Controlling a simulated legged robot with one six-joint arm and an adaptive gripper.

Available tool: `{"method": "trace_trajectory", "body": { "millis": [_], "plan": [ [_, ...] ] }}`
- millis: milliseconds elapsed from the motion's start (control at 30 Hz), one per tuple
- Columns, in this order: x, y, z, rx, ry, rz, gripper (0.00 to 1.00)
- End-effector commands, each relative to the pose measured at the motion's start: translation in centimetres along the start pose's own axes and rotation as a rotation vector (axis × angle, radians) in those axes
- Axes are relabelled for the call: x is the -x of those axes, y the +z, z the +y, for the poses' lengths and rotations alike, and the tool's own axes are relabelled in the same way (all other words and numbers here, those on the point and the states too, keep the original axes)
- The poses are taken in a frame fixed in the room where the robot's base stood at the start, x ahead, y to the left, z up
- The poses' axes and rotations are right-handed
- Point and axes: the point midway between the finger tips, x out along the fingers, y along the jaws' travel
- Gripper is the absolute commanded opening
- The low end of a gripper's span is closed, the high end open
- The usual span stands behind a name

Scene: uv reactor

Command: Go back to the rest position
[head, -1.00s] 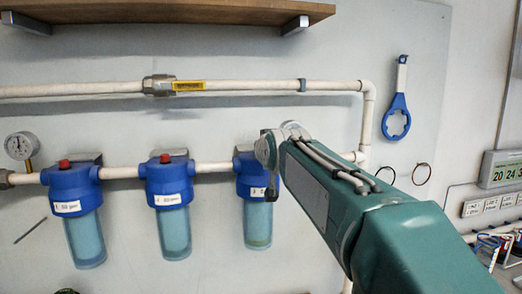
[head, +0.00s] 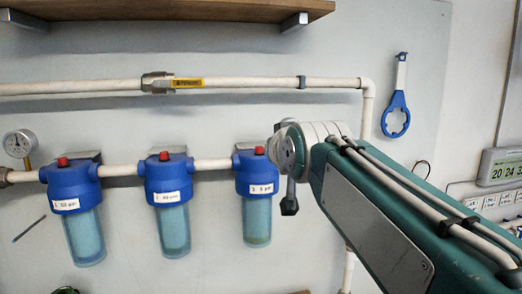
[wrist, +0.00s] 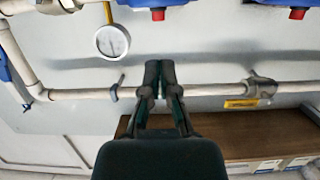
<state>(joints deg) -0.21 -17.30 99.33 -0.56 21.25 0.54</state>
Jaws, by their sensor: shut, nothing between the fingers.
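My gripper (wrist: 160,78) shows in the wrist view with its two dark fingers together and nothing between them. Behind the fingers are the wall and the white pipe, and the picture is upside down, with the wooden shelf at the bottom. In the head view my teal and white arm reaches up from the lower right. I cannot make out the fingers in the head view.
In the head view, three blue filter housings, left (head: 76,208), middle (head: 168,205) and right (head: 254,195), hang on a pipe. A pressure gauge (head: 19,143) is at left. A wooden shelf (head: 160,12) is above. A blue wrench (head: 397,105) hangs right of the pipes.

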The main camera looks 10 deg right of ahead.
Motion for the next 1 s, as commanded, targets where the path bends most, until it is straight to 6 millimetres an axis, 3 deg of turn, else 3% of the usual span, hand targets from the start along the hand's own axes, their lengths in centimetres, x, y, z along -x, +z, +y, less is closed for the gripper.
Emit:
{"method": "trace_trajectory", "body": {
  "millis": [467, 567, 1000],
  "plan": [
    [0.7, 0.8, 0.0, 0.000, 0.000, -0.019, 0.00],
    [1.5, 3.3, 0.0, 0.000, 0.001, -0.081, 0.00],
    [8.3, 20.8, 0.1, 0.000, 0.002, -0.503, 0.00]
  ]
}}
